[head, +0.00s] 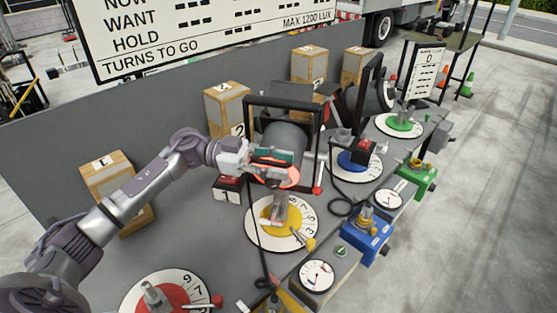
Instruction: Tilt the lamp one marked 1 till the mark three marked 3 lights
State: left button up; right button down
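The nearer lamp (283,137) is a dark grey drum in a black yoke on the grey table. Its front rim glows orange-red and faces down and forward. A small black and red block (228,190) with a white plate, its mark too small to read surely, stands left of it. My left gripper (272,163) is at the lamp's front, overlapping its rim; whether its fingers touch or hold it cannot be told. Cardboard boxes with white plates stand behind: one reads 1 (112,185), one 2 (228,112); the farther plates (310,65) are unclear. My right gripper is not in view.
A yellow dial (265,213) lies below the lamp, a red dial (165,278) at front left, blue (355,164) and green (401,122) ones to the right. A second lamp (377,97) stands behind. Black cables cross the table. A sign board (220,30) stands at the back.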

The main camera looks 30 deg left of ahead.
pick_arm(q)
grip_shut()
dwell(0.3)
